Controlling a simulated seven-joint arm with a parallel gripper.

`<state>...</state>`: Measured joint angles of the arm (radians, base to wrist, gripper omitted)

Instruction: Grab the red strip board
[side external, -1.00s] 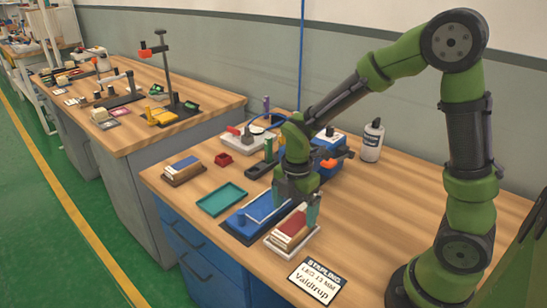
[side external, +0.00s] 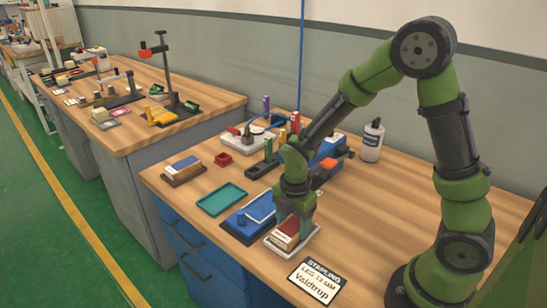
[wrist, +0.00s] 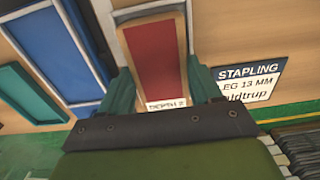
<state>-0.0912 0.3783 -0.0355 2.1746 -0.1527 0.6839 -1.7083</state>
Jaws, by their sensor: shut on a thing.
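The red strip board (side external: 286,236), a block with a red top, sits at the pale tray (side external: 309,241) near the front edge of the bench. In the wrist view the red board (wrist: 156,55) lies between my two teal fingers, with a white label at its near end. My gripper (side external: 294,222) is down over the board and shut on it, as the wrist view also shows my gripper (wrist: 162,88) with a finger at each side. I cannot tell whether the board is clear of the tray. My fingers and wrist hide part of it in the side view.
A blue fixture (side external: 247,220) stands just left of the tray, and a teal tray (side external: 221,199) beyond it. A blue-topped block (side external: 183,168) is farther left. A stapling sign (side external: 315,282) lies in front. A white bottle (side external: 372,141) stands behind; the bench's right is fairly clear.

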